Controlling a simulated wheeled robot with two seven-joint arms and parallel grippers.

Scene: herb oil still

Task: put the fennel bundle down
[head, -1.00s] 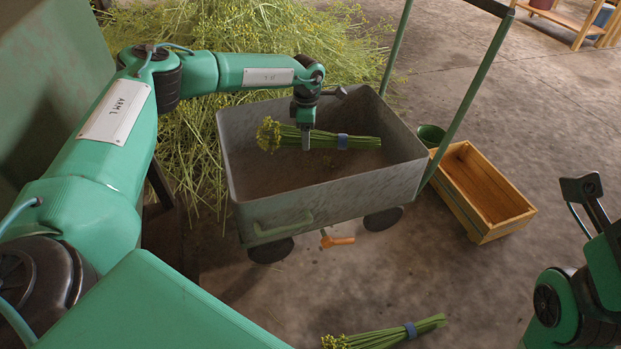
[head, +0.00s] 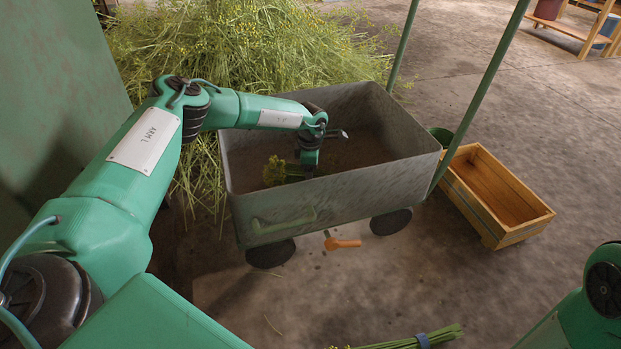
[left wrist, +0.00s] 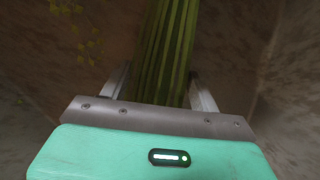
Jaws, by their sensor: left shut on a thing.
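The fennel bundle (head: 276,172) is inside the grey cart (head: 340,183), low behind its near wall. Its yellow-green flower heads point left and the near wall hides most of the rest. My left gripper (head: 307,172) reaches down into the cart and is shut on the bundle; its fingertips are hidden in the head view. In the left wrist view the green stems (left wrist: 165,50) run between the two fingers of my left gripper (left wrist: 160,85). I cannot tell whether the bundle touches the cart floor. My right gripper is out of view.
A second bundle (head: 420,340) with a blue band lies on the floor at the bottom edge. A fennel heap (head: 240,45) lies behind. Green uprights rise at the cart's right end.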

